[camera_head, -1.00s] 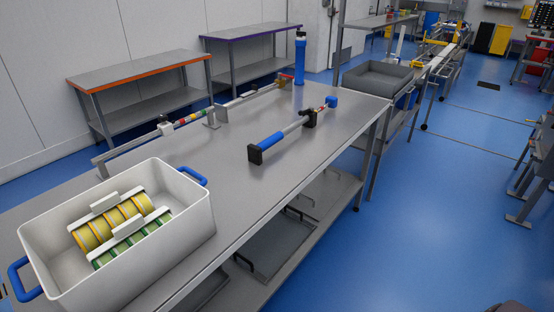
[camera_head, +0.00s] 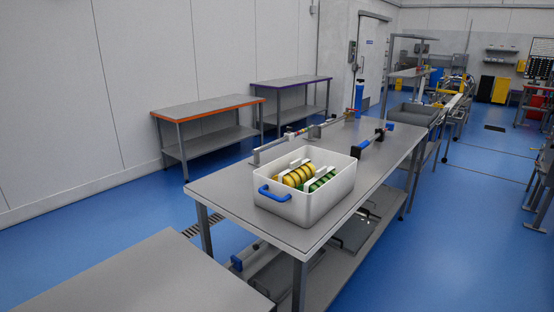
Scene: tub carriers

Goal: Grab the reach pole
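What looks like the reach pole (camera_head: 373,139), with a blue grip, a grey shaft and black blocks near its ends, lies on the far part of the long metal table (camera_head: 228,200). It is small in the view, so fine details cannot be made out. A white tub (camera_head: 300,208) with blue handles stands nearer on the same table, with yellow and green ringed rolls in white holders inside. Neither of my grippers is in view.
Another grey table top (camera_head: 140,280) fills the lower left foreground. A blue cylinder (camera_head: 358,95) and a long rail (camera_head: 272,148) are at the table's far side. A grey bin (camera_head: 410,114) stands beyond.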

